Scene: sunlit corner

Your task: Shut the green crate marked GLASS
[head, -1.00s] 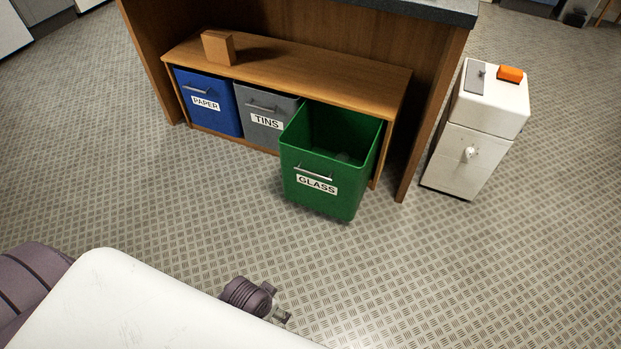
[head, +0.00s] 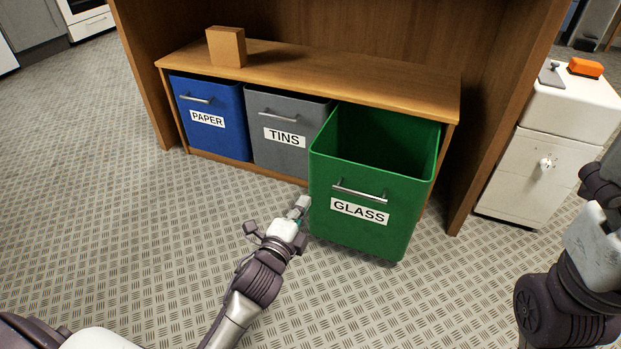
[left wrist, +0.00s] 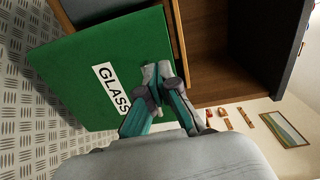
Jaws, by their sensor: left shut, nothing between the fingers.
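The green crate marked GLASS (head: 330,215) is pulled out of the right bay of the low wooden bench, its top open. Its bar handle (head: 359,191) is on the front above the white label. My left gripper (head: 301,203) is shut and empty, by the crate's left front edge in the head view. In the left wrist view, the shut fingers (left wrist: 159,74) overlap the green front (left wrist: 75,75) beside the GLASS label; the handle does not show there. I cannot tell whether the fingers touch the crate. My right arm shows at the right edge, its gripper out of frame.
The blue PAPER crate (head: 208,130) and grey TINS crate (head: 280,155) sit in the bench (head: 330,77) on the left. A wooden block (head: 226,47) stands on top. A white cabinet (head: 535,175) stands right of the bench's side panel. The front floor is clear.

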